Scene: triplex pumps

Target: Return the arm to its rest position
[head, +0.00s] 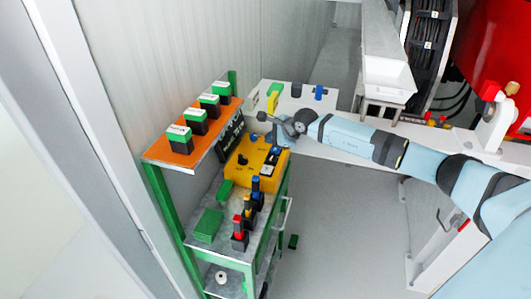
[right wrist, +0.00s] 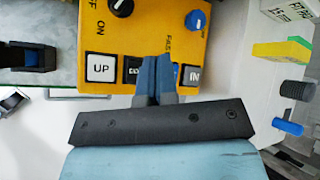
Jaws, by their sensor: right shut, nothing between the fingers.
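My right arm (head: 345,137), light blue with dark joints, reaches in from the right in the head view. Its gripper (head: 266,117) is over the area beside the yellow control box (head: 243,172). In the right wrist view the two blue-grey fingertips (right wrist: 158,72) are shut together with nothing between them. They appear in front of the yellow box (right wrist: 128,40), over its lower row of buttons, partly hiding them. I cannot tell whether they touch the box. My left gripper does not show.
A green-framed shelf (head: 165,207) holds the box, with green-topped blocks (head: 179,139) on its orange upper board (head: 165,155). A white table (head: 380,160) stands behind the arm, with a white tray (head: 388,76) near it. The grey floor (head: 345,220) right of the shelf is largely clear.

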